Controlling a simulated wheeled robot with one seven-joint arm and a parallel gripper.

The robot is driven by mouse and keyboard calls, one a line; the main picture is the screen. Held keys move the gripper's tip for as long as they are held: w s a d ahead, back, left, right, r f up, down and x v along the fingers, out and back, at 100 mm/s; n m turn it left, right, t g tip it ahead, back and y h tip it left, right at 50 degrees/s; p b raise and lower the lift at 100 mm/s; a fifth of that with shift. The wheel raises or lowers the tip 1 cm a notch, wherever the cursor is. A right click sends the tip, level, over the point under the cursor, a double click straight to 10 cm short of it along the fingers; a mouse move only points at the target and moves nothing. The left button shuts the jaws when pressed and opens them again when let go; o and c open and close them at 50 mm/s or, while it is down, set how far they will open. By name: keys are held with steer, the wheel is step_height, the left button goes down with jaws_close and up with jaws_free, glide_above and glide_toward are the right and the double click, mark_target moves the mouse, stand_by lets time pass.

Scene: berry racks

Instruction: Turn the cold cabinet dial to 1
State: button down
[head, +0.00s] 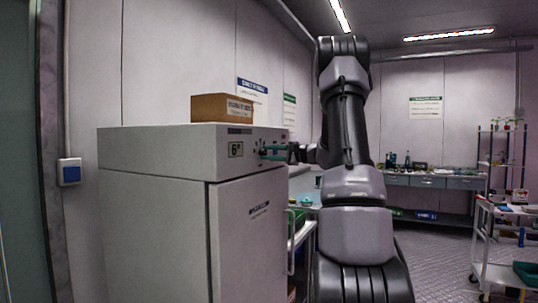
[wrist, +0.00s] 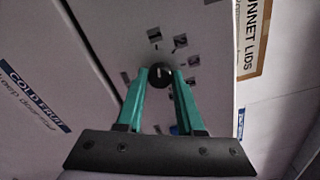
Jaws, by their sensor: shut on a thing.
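The dial (wrist: 160,76) is a small dark round knob with a light pointer mark, seen in the wrist view on the panel among several small square labels. My gripper (wrist: 160,80) has green fingers closed on the dial, one on each side. In the head view my gripper (head: 270,152) reaches the panel from the right.
A cardboard box (head: 221,107) sits on top of the cabinet. The cabinet door (head: 245,235) is below the panel. A bench with drawers (head: 428,181) stands at the back, and a white trolley (head: 497,240) and a shelf rack are at the right. The floor between is clear.

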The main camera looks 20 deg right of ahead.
steer(key=c, duration=0.5)
jaws_free()
steer(key=shift+c, duration=0.2)
steer(key=v, duration=1.1)
steer(key=shift+a, duration=0.1)
